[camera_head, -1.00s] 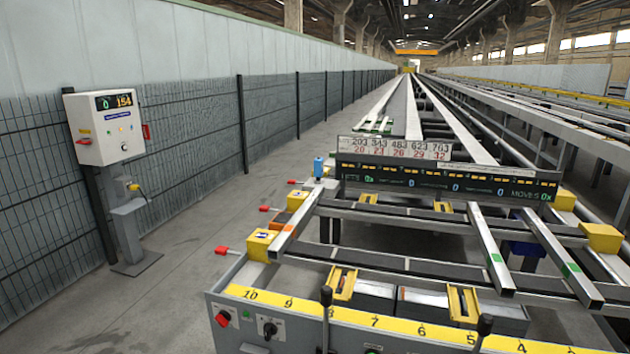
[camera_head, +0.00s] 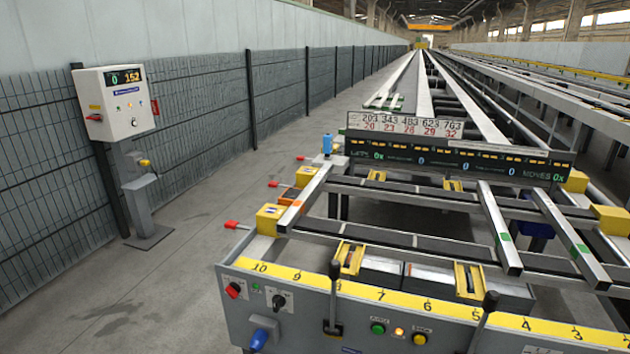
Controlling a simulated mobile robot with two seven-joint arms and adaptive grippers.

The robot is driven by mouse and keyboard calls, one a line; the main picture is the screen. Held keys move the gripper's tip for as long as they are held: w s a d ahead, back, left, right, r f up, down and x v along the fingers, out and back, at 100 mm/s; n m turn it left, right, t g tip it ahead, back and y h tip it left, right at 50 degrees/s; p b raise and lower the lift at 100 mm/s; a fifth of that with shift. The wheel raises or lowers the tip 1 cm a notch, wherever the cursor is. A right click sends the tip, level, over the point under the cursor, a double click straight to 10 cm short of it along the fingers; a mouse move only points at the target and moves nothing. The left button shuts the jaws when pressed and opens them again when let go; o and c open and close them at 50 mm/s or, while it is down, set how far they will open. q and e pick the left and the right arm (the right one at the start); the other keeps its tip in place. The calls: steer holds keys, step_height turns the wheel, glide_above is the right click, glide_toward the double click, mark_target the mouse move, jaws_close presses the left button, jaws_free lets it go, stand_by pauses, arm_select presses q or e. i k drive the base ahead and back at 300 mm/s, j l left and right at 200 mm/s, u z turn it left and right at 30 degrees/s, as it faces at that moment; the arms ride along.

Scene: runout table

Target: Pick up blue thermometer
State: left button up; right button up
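A small blue upright object (camera_head: 327,143) stands at the far left corner of the runout table (camera_head: 290,313), beside the number board. A second blue object (camera_head: 263,333) sits low on the table's grey front panel, near the bottom edge of the picture. Both are too small to tell surely which is the thermometer. Neither of my grippers is in view.
Two black-knobbed levers (camera_head: 334,270) (camera_head: 491,300) rise from the front panel. Metal bars (camera_head: 500,235) lie across the table. A white control box (camera_head: 116,103) stands on a post by the fence at left. The floor (camera_head: 190,270) between is clear.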

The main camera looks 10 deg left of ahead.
mark_target(328, 140)
steer(key=u, duration=1.15)
steer(key=j+u, duration=0.1)
steer(key=u, duration=0.35)
steer(key=i+u, duration=0.15)
steer(key=u, duration=0.35)
steer(key=i+u, duration=0.1)
steer(key=u, duration=0.35)
steer(key=i+j+u, duration=0.1)
steer(key=i, duration=1.4)
steer(key=i+z, duration=0.65)
steer(key=i+j+z, duration=0.15)
steer(key=i+z, duration=0.2)
steer(key=i+l+z, duration=0.15)
steer(key=i+z, duration=0.9)
steer(key=z, duration=0.15)
steer(key=i+j+z, duration=0.1)
steer(key=i+z, duration=0.3)
steer(key=i, duration=1)
steer(key=i+j+z, duration=0.15)
steer(key=i, duration=1.35)
